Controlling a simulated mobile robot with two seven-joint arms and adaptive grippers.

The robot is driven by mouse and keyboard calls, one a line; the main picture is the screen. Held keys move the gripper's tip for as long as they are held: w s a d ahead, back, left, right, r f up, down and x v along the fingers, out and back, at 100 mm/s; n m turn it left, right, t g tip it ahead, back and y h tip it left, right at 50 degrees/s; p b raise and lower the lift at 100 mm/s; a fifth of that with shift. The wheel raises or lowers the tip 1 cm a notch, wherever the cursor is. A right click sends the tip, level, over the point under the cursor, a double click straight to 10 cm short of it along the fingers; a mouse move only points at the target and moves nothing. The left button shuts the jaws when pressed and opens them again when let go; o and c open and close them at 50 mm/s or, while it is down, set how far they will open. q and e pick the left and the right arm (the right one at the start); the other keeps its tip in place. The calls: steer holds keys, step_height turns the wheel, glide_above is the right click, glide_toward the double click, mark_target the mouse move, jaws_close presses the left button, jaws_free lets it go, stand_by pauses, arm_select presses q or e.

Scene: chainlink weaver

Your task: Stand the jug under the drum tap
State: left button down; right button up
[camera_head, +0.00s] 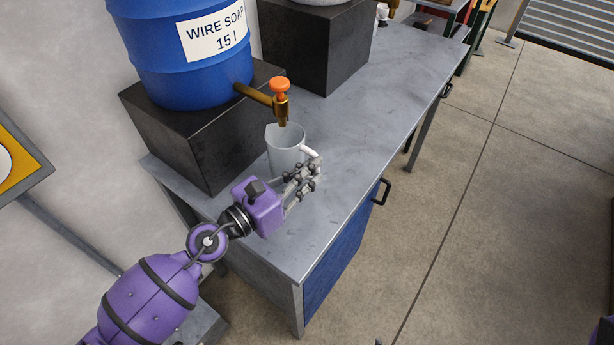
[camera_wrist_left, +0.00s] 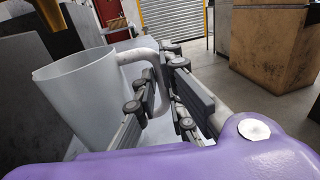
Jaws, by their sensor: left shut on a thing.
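A pale grey jug (camera_head: 284,150) stands on the metal bench, close beside the black block, with its mouth just below the drum tap (camera_head: 281,103). The tap is brass with an orange knob and comes out of the blue drum (camera_head: 180,50) labelled WIRE SOAP. My left gripper (camera_head: 308,172) is at the jug's right side, shut on its handle. In the left wrist view the jug (camera_wrist_left: 88,100) looks upright, with its handle (camera_wrist_left: 150,75) between the fingers (camera_wrist_left: 165,100). Whether the jug's base touches the bench is hard to tell. My right gripper is not seen.
The drum sits on a black block (camera_head: 190,145). A second black block (camera_head: 318,50) stands farther back on the bench (camera_head: 375,95). The bench top to the right is clear. A blue cabinet door (camera_head: 340,245) with a black handle is below the front edge.

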arm_select(q)
step_height(320, 180, down, 3)
steer(key=shift+s+r+b, duration=0.1)
steer(key=shift+r+b, duration=0.05)
steer(key=shift+b, duration=0.25)
steer(key=shift+r, duration=0.3)
steer(key=shift+f, duration=0.3)
steer(key=c, duration=1.8)
jaws_free()
steer(key=shift+r, duration=0.15)
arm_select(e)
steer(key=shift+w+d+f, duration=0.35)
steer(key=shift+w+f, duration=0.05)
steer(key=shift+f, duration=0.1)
